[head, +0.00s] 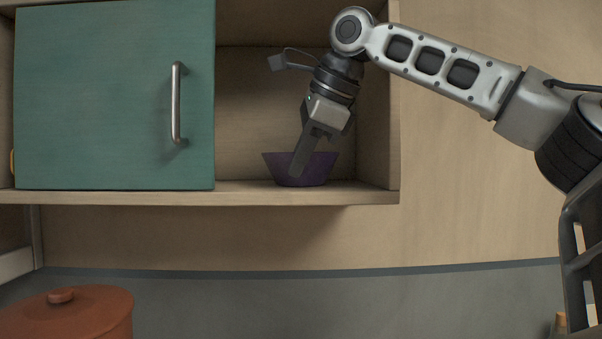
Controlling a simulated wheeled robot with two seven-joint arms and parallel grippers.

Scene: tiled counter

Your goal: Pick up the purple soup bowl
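The purple soup bowl (284,170) stands upright on the cabinet's bottom shelf, in the open right part. My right gripper (301,168) points down at the bowl from above. One finger overlaps the front of the bowl in the picture, and the other finger is mostly hidden. I cannot tell whether the fingers are apart or closed on the bowl's wall. My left gripper is not in view.
A teal sliding door (100,95) with a metal handle (177,103) covers the cabinet's left part. The cabinet's right side wall (393,120) is close to my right wrist. A red-brown lidded pot (65,318) stands below at the lower left.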

